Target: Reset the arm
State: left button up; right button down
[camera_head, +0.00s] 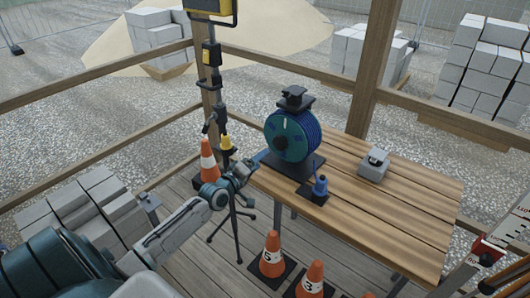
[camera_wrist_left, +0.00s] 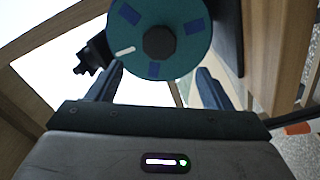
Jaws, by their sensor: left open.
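My left arm comes in from the lower left in the head view. Its gripper (camera_head: 240,170) is near the left edge of the wooden table (camera_head: 400,205), close to the blue reel's dark base. In the left wrist view the two fingers of my left gripper (camera_wrist_left: 160,85) are apart with nothing seen between them. The teal and blue reel (camera_head: 290,137) stands upright on the table; its round face (camera_wrist_left: 175,30) fills the top of the left wrist view, beyond the fingers. My right gripper is not in view.
A small blue bottle-like item (camera_head: 320,187) and a grey box (camera_head: 374,164) stand on the table. Orange cones (camera_head: 271,256) stand on the floor in front. A tripod with a yellow lamp (camera_head: 210,8) stands behind my gripper. The table's front right is clear.

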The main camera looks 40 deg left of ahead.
pick_arm(q)
jog(key=shift+s, duration=0.45)
jog(key=s+f+m+g+y, duration=0.1)
jog(key=s+f+m+g, duration=0.3)
jog(key=f, duration=0.8)
jog(key=s+a+f+n+g+y, duration=0.1)
jog(key=s+f, duration=0.5)
jog(key=f, duration=0.6)
jog(key=s+f+m+g+y, duration=0.1)
jog(key=s+f+m+g, duration=0.15)
jog(key=s+f, duration=0.65)
jog(key=s+d+f+m+g, duration=0.2)
jog(key=s+d+f+g, duration=0.1)
jog(key=s+f, duration=0.55)
jog(key=s+d+f+m+g, duration=0.1)
jog(key=s+d+f+g, duration=0.1)
jog(key=s+f, duration=0.65)
jog(key=s+d+f+m+g, duration=0.1)
jog(key=s+d+f, duration=0.1)
jog(key=s, duration=0.4)
jog(key=s+d+f+m+g, duration=0.1)
jog(key=s+d+f+g, duration=0.1)
jog(key=s, duration=0.4)
jog(key=s+d+f+m+g+h, duration=0.1)
jog(key=s+d+f+m, duration=0.1)
jog(key=s+d+f, duration=0.2)
jog(key=shift+s+f, duration=0.35)
jog(key=shift+s, duration=0.55)
